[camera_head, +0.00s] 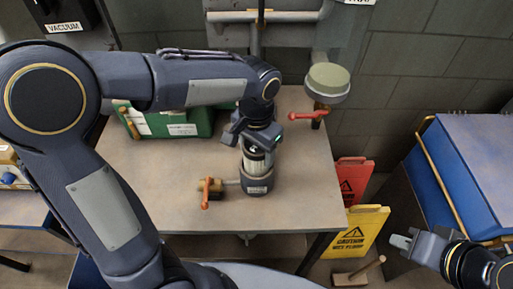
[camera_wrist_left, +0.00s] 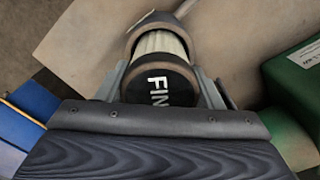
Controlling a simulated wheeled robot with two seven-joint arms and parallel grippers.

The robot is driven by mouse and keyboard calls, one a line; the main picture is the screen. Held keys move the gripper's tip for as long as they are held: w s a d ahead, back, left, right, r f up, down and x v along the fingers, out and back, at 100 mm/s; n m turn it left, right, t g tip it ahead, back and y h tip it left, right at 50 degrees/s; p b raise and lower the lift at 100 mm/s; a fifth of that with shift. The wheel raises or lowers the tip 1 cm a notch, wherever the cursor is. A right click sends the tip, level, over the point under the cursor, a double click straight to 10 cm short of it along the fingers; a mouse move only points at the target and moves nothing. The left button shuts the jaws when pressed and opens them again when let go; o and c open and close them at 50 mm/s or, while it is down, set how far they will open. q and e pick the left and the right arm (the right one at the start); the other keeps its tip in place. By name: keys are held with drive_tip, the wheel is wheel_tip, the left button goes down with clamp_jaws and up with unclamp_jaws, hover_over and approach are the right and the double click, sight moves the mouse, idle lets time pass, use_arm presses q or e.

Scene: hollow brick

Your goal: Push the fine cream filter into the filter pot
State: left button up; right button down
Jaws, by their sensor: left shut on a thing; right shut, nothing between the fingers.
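The fine cream filter (camera_head: 258,157) has pale pleats and a dark end cap. In the left wrist view its cap (camera_wrist_left: 158,84) shows part of the word "FINE". My left gripper (camera_head: 252,138) is shut on this cap from above. The dark filter pot (camera_head: 257,184) stands upright on the table, and the filter's lower part is inside its mouth. Pleats (camera_wrist_left: 160,43) still show between the cap and the pot's rim (camera_wrist_left: 150,22). How deep the filter sits inside is hidden. My right gripper (camera_head: 401,241) is shut and empty at the lower right, away from the table.
A valve with an orange handle (camera_head: 207,192) joins the pot's left side. A green case (camera_head: 170,122) lies behind to the left. A pipe with a red lever (camera_head: 302,116) stands at the back right. The table (camera_head: 300,205) is clear right of the pot. A yellow caution sign (camera_head: 360,230) stands beyond.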

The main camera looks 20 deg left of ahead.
use_arm(q)
drive_tip(key=shift+f+b, duration=1.15)
drive_tip(key=shift+f, duration=0.45)
drive_tip(key=o, duration=1.2)
drive_tip(key=shift+f, duration=0.1)
wheel_tip(320, 180, up, 8)
drive_tip(key=shift+f+p, duration=0.15)
drive_tip(key=shift+p, duration=0.25)
drive_tip(key=shift+r, duration=0.2)
drive_tip(key=shift+a, duration=0.1)
